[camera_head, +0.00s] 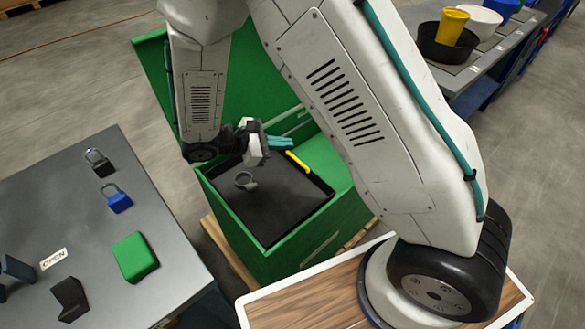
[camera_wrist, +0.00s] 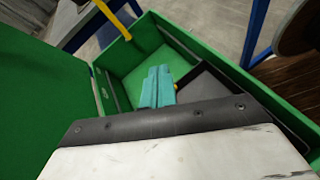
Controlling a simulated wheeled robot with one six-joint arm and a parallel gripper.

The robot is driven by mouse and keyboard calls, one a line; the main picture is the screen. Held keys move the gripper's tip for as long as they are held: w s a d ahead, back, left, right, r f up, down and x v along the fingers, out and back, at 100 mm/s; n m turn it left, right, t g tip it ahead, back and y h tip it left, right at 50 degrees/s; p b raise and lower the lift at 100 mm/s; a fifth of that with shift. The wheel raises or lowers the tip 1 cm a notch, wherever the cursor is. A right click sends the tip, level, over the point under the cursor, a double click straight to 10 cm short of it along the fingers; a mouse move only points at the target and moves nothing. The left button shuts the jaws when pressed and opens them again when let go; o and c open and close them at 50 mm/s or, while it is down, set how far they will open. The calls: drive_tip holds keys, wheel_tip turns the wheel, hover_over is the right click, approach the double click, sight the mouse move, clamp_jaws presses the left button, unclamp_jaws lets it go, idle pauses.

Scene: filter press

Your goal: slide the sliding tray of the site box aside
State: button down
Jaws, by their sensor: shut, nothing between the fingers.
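The green site box (camera_head: 262,264) stands open in the head view, its lid (camera_head: 160,75) raised at the back. Its black sliding tray (camera_head: 275,213) covers the left part of the opening. A yellow handle (camera_head: 298,162) lies along the tray's far right edge. A grey ring-like object (camera_head: 244,180) sits on the tray. My gripper (camera_head: 284,143) is shut and empty, its teal fingers close to the handle's upper end; I cannot tell whether they touch it. In the wrist view the shut fingers (camera_wrist: 158,72) point into the green interior, with the tray's dark wall (camera_wrist: 205,85) to their right.
A grey table (camera_head: 80,220) at left holds a black padlock (camera_head: 99,163), a blue padlock (camera_head: 117,199), a green block (camera_head: 135,257) and an OPEN sign (camera_head: 53,259). A bench at upper right carries a yellow cup (camera_head: 452,27) and bowls. The box's right part is uncovered.

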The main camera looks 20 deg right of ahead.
sight(300, 164)
drive_tip(key=a+f+n+t, duration=0.1)
drive_tip(key=f+n, duration=0.1)
drive_tip(key=f, duration=0.2)
drive_tip(key=a+f+n+t+h, duration=0.1)
drive_tip(key=a+f+n+t, duration=0.1)
drive_tip(key=f, duration=0.3)
drive_tip(key=a+f+n+t, duration=0.1)
drive_tip(key=f+n+t, duration=0.1)
drive_tip(key=f, duration=0.3)
drive_tip(key=shift+w+a+f+n+h, duration=0.1)
drive_tip(key=shift+w+a+n+h, duration=0.25)
drive_tip(key=shift+a+n+h, duration=0.05)
drive_tip(key=shift+d+f, duration=0.15)
drive_tip(key=shift+d, duration=0.05)
drive_tip(key=x, duration=0.9)
drive_tip(key=shift+d, duration=0.15)
drive_tip(key=shift+w+d, duration=0.1)
